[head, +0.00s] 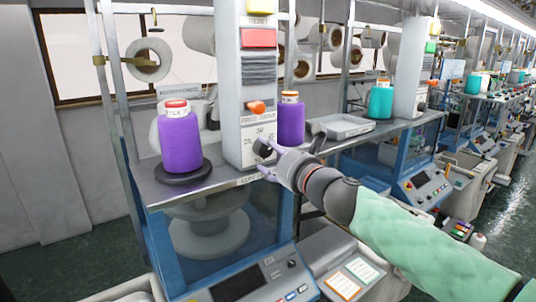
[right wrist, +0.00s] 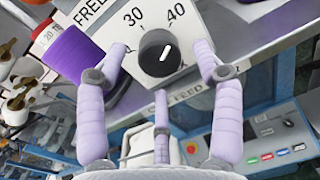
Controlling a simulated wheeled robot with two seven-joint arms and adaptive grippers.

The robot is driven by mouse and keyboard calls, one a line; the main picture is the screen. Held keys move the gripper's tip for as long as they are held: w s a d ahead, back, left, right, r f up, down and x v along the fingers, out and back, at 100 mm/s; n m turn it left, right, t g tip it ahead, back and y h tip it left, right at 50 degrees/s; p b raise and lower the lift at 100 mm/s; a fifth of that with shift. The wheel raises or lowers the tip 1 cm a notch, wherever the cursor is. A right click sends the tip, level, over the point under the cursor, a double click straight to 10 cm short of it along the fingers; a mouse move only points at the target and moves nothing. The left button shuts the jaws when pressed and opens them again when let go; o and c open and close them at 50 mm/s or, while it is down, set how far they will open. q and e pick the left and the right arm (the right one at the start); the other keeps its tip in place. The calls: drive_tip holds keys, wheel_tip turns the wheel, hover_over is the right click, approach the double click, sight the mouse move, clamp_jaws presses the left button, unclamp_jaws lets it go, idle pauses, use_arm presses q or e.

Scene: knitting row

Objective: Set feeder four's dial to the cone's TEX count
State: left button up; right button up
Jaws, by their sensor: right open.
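The black dial knob (right wrist: 160,53) is on feeder's white scale plate (right wrist: 190,68). Its white line points up and slightly right in the wrist view, toward the 40; 30 is to its left. My right gripper (head: 268,160) is open, its lilac fingers spread around the knob without visibly gripping it. A purple cone (head: 180,142) stands on a dark round base at the left of the shelf. Its top label seems to read TEX, but the number is too small to read in the head view. My left gripper is not in view.
Another purple cone (head: 291,122) stands behind the white feeder post (head: 231,80). An orange knob (head: 257,107) sits above the scale. A grey tray (head: 341,126) and a teal cone (head: 380,101) are to the right. A control panel (head: 250,280) is below.

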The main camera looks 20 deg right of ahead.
drive_tip(key=shift+x, duration=0.95)
drive_tip(key=c, duration=1.1)
